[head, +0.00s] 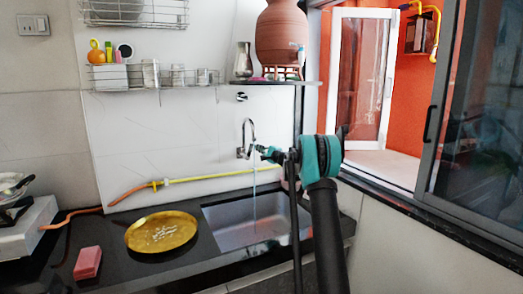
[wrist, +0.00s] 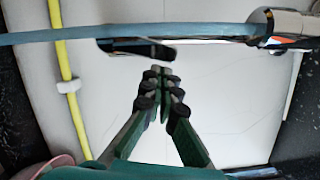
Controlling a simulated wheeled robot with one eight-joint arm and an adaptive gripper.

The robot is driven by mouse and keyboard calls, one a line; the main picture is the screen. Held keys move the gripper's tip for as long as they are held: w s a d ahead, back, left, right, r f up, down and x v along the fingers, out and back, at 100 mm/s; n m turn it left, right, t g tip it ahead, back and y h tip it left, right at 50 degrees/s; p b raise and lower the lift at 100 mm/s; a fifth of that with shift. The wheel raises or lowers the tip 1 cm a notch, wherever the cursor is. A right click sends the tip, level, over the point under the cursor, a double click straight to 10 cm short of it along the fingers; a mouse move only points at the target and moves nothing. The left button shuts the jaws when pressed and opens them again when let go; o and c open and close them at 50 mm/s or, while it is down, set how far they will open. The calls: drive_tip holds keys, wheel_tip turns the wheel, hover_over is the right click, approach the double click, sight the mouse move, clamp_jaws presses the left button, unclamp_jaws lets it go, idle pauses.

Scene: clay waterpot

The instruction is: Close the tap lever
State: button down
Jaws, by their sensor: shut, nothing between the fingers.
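The chrome tap (head: 250,127) with a curved spout is on the white wall above the sink. A thin bluish water stream (head: 254,200) falls from it into the sink (head: 240,236). My gripper (head: 262,150) is beside the tap in the head view and partly covers it. In the wrist view my gripper (wrist: 161,72) is shut and empty. A dark bar (wrist: 140,48), perhaps the tap lever, is just beyond the fingertips; I cannot tell whether they touch. A metal tap part (wrist: 288,24) shows at the upper right, and the bluish stream (wrist: 60,36) crosses the top.
A yellow hose (head: 215,176) runs along the wall behind the counter; it also shows in the wrist view (wrist: 64,60). A gold plate (head: 161,232) and a reddish block (head: 88,263) lie on the black counter. A clay pot (head: 281,35) stands on the shelf above.

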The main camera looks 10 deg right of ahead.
drive_tip(key=shift+s+a+r+n+g, duration=0.2)
drive_tip(key=shift+a+r+n, duration=0.1)
drive_tip(key=shift+a+n, duration=0.25)
drive_tip(key=shift+s+a+r+n+g, duration=0.1)
drive_tip(key=shift+a+r+n+g, duration=0.15)
drive_tip(key=shift+n, duration=0.4)
